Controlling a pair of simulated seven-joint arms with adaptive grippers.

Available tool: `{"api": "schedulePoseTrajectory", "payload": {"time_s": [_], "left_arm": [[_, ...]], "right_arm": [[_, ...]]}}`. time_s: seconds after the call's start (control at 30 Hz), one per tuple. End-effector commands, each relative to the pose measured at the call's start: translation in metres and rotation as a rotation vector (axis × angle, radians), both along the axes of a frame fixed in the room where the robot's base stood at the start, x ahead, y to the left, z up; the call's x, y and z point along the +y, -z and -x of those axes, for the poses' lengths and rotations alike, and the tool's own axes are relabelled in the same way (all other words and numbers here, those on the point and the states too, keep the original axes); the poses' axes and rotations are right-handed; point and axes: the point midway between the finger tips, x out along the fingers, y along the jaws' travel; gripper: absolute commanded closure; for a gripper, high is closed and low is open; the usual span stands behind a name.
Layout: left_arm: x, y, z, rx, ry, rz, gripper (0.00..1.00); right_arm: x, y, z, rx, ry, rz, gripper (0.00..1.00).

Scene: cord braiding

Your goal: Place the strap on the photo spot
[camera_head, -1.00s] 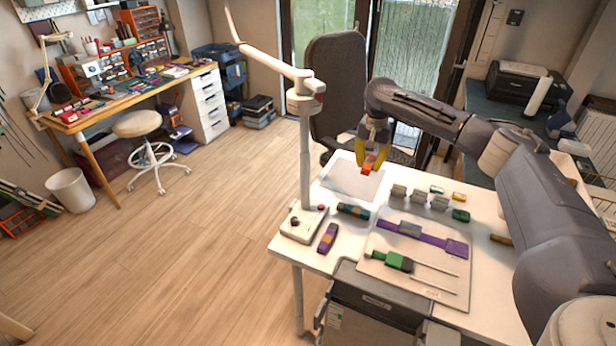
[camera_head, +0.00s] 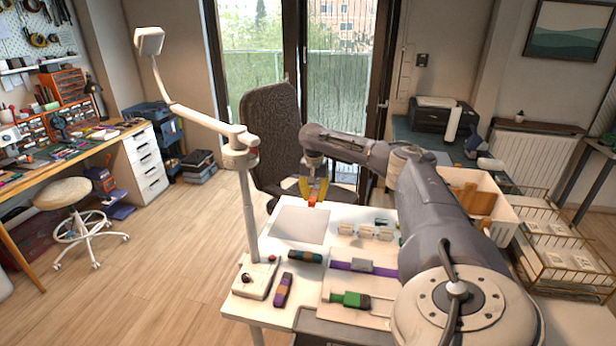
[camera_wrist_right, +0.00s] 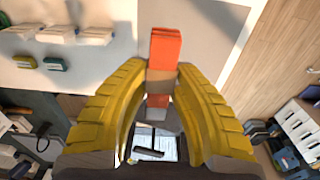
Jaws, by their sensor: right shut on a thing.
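My right gripper (camera_head: 314,188) has yellow fingers and is shut on an orange strap (camera_head: 312,204). It is at the far right edge of a plain grey square (camera_head: 300,225) on the white table, which looks like the photo spot. In the right wrist view the orange strap (camera_wrist_right: 165,48), with a brownish band, stands out between the yellow fingers (camera_wrist_right: 160,88). The pale grey square (camera_wrist_right: 200,25) shows beyond it there. I cannot tell whether the strap touches the square. The square looks bare. My left gripper is not in view.
A white lamp base (camera_head: 256,280) with an upright pole stands at the table's left. A purple-orange roll (camera_head: 284,290) and a dark roll (camera_head: 305,257) lie near it. A board (camera_head: 340,287) holds purple and green straps. Pale blocks (camera_head: 365,232) stand right of the square.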

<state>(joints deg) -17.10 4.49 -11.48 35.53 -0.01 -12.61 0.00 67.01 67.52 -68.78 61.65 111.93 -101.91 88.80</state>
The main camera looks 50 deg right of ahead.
Motion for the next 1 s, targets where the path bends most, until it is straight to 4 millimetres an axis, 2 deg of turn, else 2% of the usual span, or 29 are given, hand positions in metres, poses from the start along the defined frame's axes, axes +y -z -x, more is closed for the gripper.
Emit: {"api": "schedulePoseTrajectory", "payload": {"time_s": [0.03, 0.2, 0.4, 0.53, 0.77, 1.0], "left_arm": [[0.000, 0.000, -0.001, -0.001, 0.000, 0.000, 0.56], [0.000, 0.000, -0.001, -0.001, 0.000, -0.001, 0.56], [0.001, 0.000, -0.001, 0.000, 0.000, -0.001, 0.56], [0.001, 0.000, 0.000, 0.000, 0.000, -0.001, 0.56], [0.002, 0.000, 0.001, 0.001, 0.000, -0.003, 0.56], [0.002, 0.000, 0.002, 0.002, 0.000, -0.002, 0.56]], "right_arm": [[0.000, 0.013, 0.001, 0.004, 0.001, 0.001, 1.00], [0.000, 0.051, 0.001, 0.003, 0.001, 0.000, 1.00], [0.000, 0.086, 0.000, 0.001, 0.001, 0.000, 1.00], [0.000, 0.100, 0.000, 0.001, 0.000, 0.000, 1.00], [0.000, 0.111, 0.000, 0.000, 0.000, 0.000, 1.00], [0.001, 0.139, 0.000, 0.001, 0.001, 0.000, 1.00]]}}
